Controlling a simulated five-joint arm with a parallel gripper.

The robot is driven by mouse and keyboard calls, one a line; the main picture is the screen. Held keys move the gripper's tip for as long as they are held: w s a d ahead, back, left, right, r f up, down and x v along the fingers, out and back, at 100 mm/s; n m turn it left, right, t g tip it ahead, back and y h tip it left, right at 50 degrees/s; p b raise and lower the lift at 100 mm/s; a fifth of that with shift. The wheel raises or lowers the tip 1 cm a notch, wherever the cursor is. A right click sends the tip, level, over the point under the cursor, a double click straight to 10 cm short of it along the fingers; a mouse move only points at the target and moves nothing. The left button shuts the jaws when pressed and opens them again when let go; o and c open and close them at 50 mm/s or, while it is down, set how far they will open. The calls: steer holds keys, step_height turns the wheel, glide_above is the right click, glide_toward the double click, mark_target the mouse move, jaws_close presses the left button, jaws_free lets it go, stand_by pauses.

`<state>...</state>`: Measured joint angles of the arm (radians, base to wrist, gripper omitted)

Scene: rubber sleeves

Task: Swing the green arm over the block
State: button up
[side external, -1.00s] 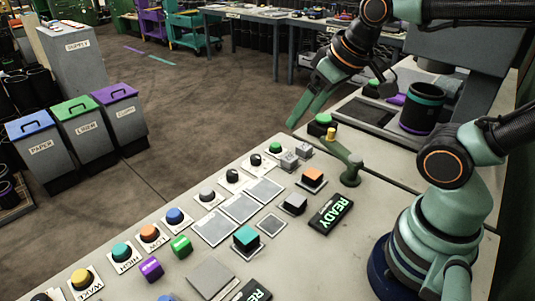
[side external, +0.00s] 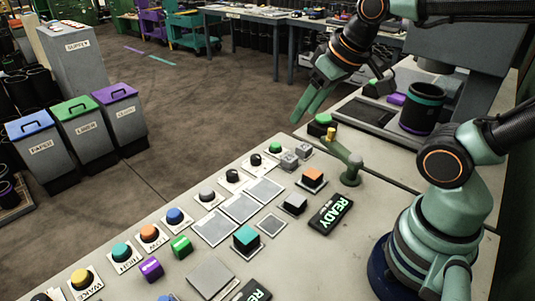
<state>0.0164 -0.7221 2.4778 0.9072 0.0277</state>
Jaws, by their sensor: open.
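The green arm (side external: 342,152) is a short bar on the right part of the bench. One end sits on a round green pivot post (side external: 351,172); the other carries a yellow knob (side external: 331,133) and points toward the far side. A grey block (side external: 294,203) and a teal block (side external: 246,237) sit nearer the camera. My gripper (side external: 306,112) is open and empty, above and beyond the knob, apart from the bar.
Several coloured buttons (side external: 174,216) line the bench's left edge. A READY sign (side external: 330,214) lies right of the blocks. A green-topped button (side external: 322,120) stands just beyond the knob. A dark cylinder (side external: 421,108) stands at the back right.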

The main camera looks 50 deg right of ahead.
steer(key=w+d+m+g, duration=0.3)
steer(key=w+d+m, duration=0.2)
steer(key=d+m, duration=0.45)
steer(key=m+g, duration=0.2)
steer(key=m, duration=0.6)
glide_toward(332, 129)
step_height(332, 129, down, 10)
steer(key=shift+w+f, duration=0.15)
jaws_close()
stand_by(0.4)
